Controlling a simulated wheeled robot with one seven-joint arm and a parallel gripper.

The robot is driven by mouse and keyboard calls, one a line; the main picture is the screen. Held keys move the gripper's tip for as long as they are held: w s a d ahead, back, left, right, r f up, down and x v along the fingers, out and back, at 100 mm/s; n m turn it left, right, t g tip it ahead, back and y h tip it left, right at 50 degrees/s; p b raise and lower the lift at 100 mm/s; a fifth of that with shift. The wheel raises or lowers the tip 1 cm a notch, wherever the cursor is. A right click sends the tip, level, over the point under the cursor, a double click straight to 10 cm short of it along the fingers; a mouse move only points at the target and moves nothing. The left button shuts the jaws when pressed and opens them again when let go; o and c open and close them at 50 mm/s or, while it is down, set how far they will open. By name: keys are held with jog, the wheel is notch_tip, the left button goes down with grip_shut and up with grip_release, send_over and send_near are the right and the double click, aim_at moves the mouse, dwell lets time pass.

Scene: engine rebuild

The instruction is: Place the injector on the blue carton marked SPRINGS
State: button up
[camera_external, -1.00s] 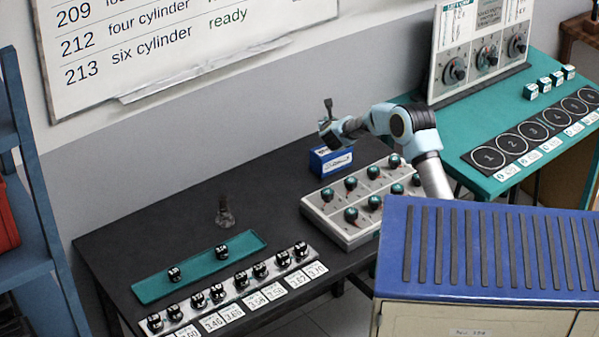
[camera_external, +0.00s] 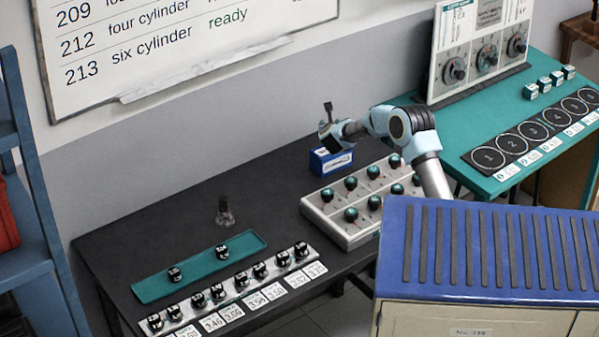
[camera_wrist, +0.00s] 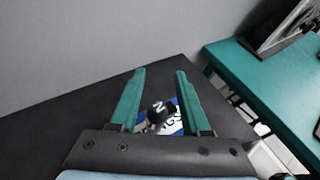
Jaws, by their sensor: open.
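The blue carton (camera_external: 331,162) with a white label stands at the back of the black bench. In the wrist view the carton (camera_wrist: 176,124) lies between and below my fingers, its label partly covered; an N and a G can be read. A small dark thing (camera_wrist: 156,117) lies over the label between the fingers. It may be the injector, but it is too small to identify or to tell what it rests on. My gripper (camera_wrist: 160,72) is open, its two green fingers apart on either side of it. In the external view my gripper (camera_external: 328,130) is just above the carton.
A grey panel of knobs (camera_external: 336,229) is right of the carton. A dark upright piece (camera_external: 224,210) stands mid-bench. A teal tray (camera_external: 199,268) holds two black pieces, behind a labelled rack (camera_external: 232,288) with several more.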

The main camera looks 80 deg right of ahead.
jog(key=shift+r+p, duration=0.25)
jog(key=shift+p, duration=0.15)
jog(key=b+v, duration=0.4)
jog(key=v, duration=0.8)
jog(key=w+a+f+n+t+y, duration=0.1)
jog(key=w+a+n+t+y, duration=0.15)
jog(key=w+a+n, duration=0.5)
jog(key=w+a+f+n+t+y, duration=0.15)
jog(key=w+a+n+t, duration=0.25)
jog(key=a+n, duration=0.7)
jog(key=a+f+n+y, duration=0.25)
jog(key=a+n, duration=0.25)
jog(key=a, duration=0.3)
jog(key=a+f+n+y, duration=0.1)
jog(key=a+n+y, duration=0.3)
jog(key=a, duration=0.5)
jog(key=s+a+f+n+g+y, duration=0.1)
jog(key=s+a+f+n+g, duration=0.2)
jog(key=s+a+n, duration=0.6)
jog(key=s+a+f+n+g+y, duration=0.1)
jog(key=s+a+f+n+g, duration=0.2)
jog(key=s+a+n, duration=0.7)
jog(key=s+n+g, duration=0.1)
jog(key=n, duration=0.3)
jog(key=shift+s+a+f, duration=0.2)
jog(key=shift+s+a, duration=0.1)
jog(key=shift+s, duration=0.05)
